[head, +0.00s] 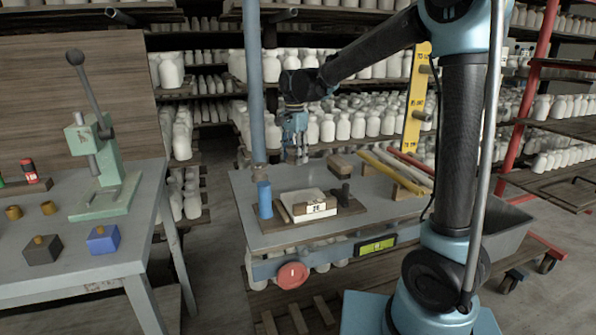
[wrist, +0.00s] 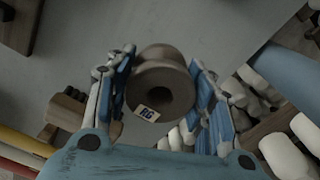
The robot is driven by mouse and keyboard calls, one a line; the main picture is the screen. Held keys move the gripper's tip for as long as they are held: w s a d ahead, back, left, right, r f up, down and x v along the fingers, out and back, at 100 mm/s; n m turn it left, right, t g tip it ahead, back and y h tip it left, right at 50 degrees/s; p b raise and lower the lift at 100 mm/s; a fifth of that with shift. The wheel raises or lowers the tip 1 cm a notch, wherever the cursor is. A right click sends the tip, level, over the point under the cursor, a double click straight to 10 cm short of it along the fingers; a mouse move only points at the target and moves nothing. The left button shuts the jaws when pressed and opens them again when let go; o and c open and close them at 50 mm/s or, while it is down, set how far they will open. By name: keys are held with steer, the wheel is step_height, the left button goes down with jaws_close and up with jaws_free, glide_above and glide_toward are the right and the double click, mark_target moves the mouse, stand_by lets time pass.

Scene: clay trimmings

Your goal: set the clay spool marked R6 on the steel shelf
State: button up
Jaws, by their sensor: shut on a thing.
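My gripper (head: 295,150) hangs above the back left part of a grey metal-looking surface (head: 385,208), which appears to be the steel shelf. In the wrist view my gripper (wrist: 162,75) is shut on a brown-grey clay spool (wrist: 165,58), with a blue-grey finger on either side. The spool has flanged ends and a dark centre hole. Its white tag reads R6 and faces the camera. In the head view the spool is hardly told apart from the fingers. A plain grey surface (wrist: 215,25) lies beyond the spool in the wrist view; the gap between them is unclear.
On the grey surface stand a blue cylinder (head: 265,199), a pale marked block (head: 308,205) on a wooden board, a brown block (head: 345,166) and yellow bars (head: 390,170). A blue post (head: 254,90) rises close left of my gripper. A bench with a green press (head: 105,175) stands left.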

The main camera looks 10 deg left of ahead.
mark_target(295, 147)
steer(key=shift+f, duration=2.35)
steer(key=shift+f, duration=0.1)
steer(key=o, duration=1.2)
step_height(295, 147, up, 12)
steer(key=shift+r, duration=0.1)
